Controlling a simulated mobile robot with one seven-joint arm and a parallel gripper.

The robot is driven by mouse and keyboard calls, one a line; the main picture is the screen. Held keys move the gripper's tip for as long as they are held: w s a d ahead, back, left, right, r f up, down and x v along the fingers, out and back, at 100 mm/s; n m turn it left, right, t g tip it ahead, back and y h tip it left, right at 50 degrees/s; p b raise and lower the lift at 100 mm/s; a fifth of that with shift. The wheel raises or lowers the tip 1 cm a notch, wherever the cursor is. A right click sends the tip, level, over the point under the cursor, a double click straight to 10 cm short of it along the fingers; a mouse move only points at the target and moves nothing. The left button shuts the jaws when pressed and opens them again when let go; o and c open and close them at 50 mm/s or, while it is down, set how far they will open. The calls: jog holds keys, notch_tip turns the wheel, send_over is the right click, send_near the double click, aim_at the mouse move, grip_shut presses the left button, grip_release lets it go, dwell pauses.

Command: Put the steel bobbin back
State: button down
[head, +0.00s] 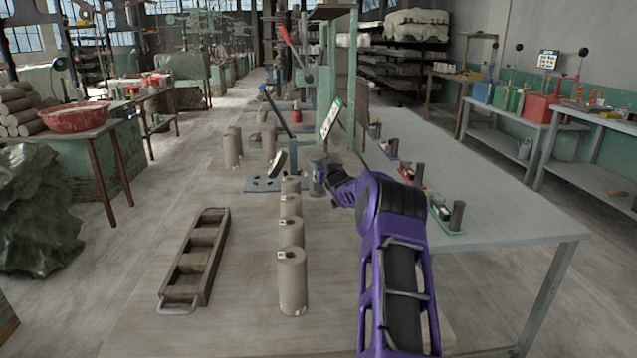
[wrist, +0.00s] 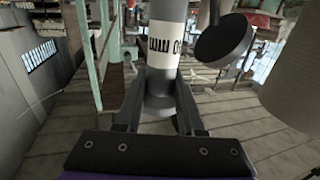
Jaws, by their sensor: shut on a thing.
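The steel bobbin (head: 317,180) is a grey metal spool, upright beside the dark plate on the bench. In the wrist view the bobbin (wrist: 167,14) stands between my fingers, with a white label carrying upside-down black print. My gripper (head: 328,180) is shut on its narrow lower part; the gripper also shows in the wrist view (wrist: 160,92). I cannot tell whether the bobbin's foot touches anything. The dark plate (head: 253,186) has round openings and a tilted black disc (head: 277,163) above it.
Clay cylinders (head: 292,285) stand in a row in front of the bobbin, and more (head: 231,150) stand behind left. A wooden tray (head: 170,287) lies left of the row. A lever press (head: 303,75) rises behind. Small coloured trays (head: 447,230) line the right table's edge.

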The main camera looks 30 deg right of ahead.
aim_at(320, 193)
jog(key=shift+f, duration=1.95)
jog(key=shift+f, duration=0.15)
jog(key=c, duration=0.5)
grip_release()
jog(key=shift+f, duration=0.1)
jog(key=shift+s+a+r, duration=0.15)
jog(key=shift+s+r, duration=0.05)
jog(key=shift+s, duration=0.45)
jog(key=s, duration=0.3)
jog(key=s+a, duration=0.1)
jog(key=s, duration=0.3)
jog(key=s+a, duration=0.1)
jog(key=s, duration=0.2)
jog(key=shift+s, duration=0.25)
jog(key=shift+a, duration=0.1)
